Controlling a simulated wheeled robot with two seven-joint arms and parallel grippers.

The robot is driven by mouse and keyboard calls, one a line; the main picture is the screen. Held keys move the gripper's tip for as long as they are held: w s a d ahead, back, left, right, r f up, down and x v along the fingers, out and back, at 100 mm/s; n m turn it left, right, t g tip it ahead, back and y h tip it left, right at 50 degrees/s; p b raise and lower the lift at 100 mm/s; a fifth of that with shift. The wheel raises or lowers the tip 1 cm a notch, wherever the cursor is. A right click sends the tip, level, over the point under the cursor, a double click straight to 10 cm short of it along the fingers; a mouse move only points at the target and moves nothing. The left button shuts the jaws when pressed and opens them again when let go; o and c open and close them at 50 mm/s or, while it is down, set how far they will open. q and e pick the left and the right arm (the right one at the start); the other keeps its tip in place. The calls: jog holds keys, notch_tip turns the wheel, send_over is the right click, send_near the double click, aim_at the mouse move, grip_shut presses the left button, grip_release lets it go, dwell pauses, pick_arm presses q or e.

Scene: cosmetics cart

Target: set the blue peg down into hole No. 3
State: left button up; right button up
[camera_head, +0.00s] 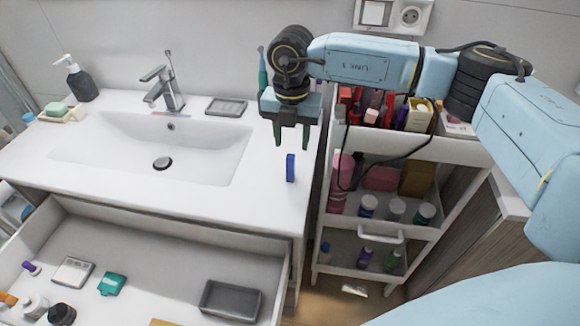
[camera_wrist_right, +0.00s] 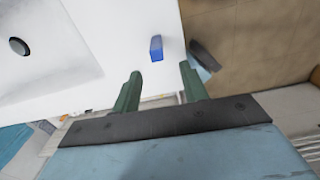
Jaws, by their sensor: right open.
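The blue peg (camera_head: 290,168) is a small upright block on the white countertop, near its right front edge. It also shows in the right wrist view (camera_wrist_right: 156,48), ahead of the fingers and apart from them. My right gripper (camera_head: 292,138) points down above and behind the peg, with its green fingers spread and nothing between them. In the right wrist view the gap between the fingers (camera_wrist_right: 158,84) is empty. I cannot make out any hole or the number 3 in either view. My left gripper is not in view.
The sink basin (camera_head: 195,150) lies to the left of the peg. An open drawer (camera_head: 150,238) with small items juts out below the counter. A white cart (camera_head: 385,232) full of cosmetics stands to the right. A grey soap dish (camera_head: 226,107) lies at the back.

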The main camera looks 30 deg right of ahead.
aim_at(291, 156)
notch_tip(291, 156, down, 4)
jog(key=shift+f, duration=0.1)
jog(key=f, duration=0.5)
jog(key=shift+w+d, duration=0.1)
jog(key=shift+w, duration=0.3)
jog(key=shift+c, duration=0.2)
grip_shut()
